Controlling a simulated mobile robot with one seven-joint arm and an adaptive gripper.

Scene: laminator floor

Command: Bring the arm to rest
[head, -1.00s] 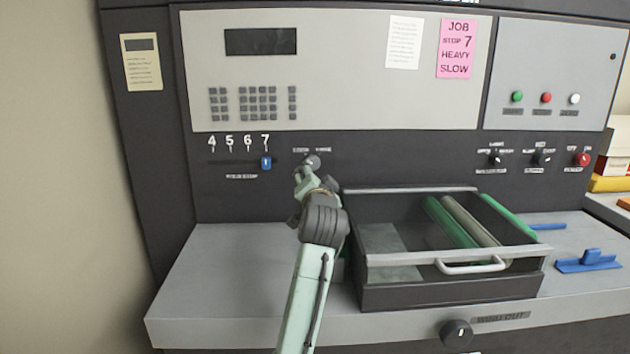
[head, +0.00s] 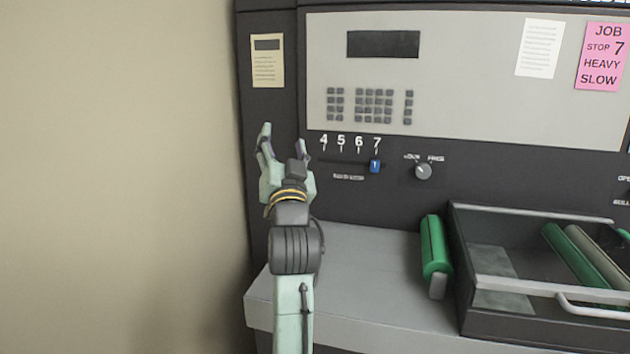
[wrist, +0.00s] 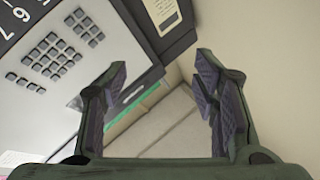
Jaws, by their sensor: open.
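My gripper (head: 284,146) is raised with its fingers up, at the left side of the machine in the head view. It is open and empty, left of the blue slider (head: 375,166), which sits under the 7. The wrist view shows my gripper (wrist: 160,95) with its two dark finger pads wide apart and nothing between them. Beyond the fingers are the machine's edge and the pale wall (wrist: 225,25). My gripper appears apart from the slider and the knob (head: 423,171).
An open drawer (head: 500,318) with rollers stands out at the lower right. The keypad (head: 372,105) is above the slider. The beige wall (head: 120,170) is on the left, with free room before it.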

